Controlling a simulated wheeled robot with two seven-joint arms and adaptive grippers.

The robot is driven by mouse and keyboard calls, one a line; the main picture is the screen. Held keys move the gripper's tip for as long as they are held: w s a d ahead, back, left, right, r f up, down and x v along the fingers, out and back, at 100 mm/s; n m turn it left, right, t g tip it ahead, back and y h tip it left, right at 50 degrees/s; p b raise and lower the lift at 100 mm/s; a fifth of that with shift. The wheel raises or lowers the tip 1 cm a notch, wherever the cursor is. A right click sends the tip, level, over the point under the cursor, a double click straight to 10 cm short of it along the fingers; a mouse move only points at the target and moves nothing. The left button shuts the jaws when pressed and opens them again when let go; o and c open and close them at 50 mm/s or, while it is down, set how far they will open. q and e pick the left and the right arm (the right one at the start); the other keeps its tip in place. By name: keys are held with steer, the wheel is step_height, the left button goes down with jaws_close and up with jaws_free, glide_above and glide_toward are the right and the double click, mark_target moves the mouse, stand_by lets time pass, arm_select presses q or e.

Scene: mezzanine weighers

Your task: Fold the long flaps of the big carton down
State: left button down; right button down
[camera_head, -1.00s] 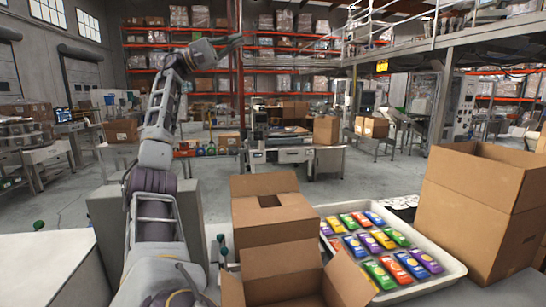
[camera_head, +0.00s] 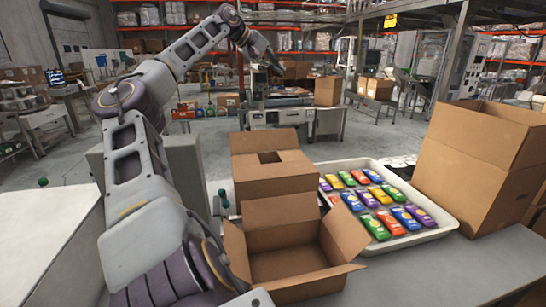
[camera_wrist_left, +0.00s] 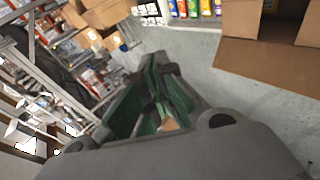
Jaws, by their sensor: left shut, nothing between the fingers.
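An open, empty brown carton (camera_head: 283,215) stands at the front of the table with its flaps spread. Its back flap stands up, its side flaps lean outward, and its front flap slants out toward me. A larger, taller carton (camera_head: 468,172) stands at the right with its top open. My left gripper (camera_head: 276,66) is raised beyond the cartons, shut and empty, touching none of them. Its green-padded fingers (camera_wrist_left: 168,100) show in the left wrist view, with part of a carton (camera_wrist_left: 262,58) at top right. My right gripper is out of view.
A third carton (camera_head: 262,178) with a partly open top stands behind the front one. A white tray (camera_head: 450,228) of colourful packs lies between the cartons. The grey tabletop is clear at front right. A white surface (camera_head: 50,240) is at the left.

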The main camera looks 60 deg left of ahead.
mark_target(275, 170)
arm_select(q)
step_height(275, 170, down, 24)
steer(key=a+g+y+b, duration=0.2)
steer(key=g+y, duration=0.1)
steer(key=g, duration=0.6)
steer(key=shift+w+a+m+g+y, duration=0.2)
steer(key=shift+w+m+g+y, duration=0.1)
steer(key=shift+y, duration=0.1)
steer(key=shift+f, duration=0.2)
steer(key=x, duration=0.8)
steer(key=shift+a+f, duration=0.1)
steer(key=shift+f, duration=0.1)
steer(key=x, duration=0.4)
steer(key=shift+s+d+f+p, duration=0.1)
steer(key=shift+d+f+p, duration=0.15)
steer(key=shift+d+p, duration=0.05)
steer(key=shift+f, duration=0.5)
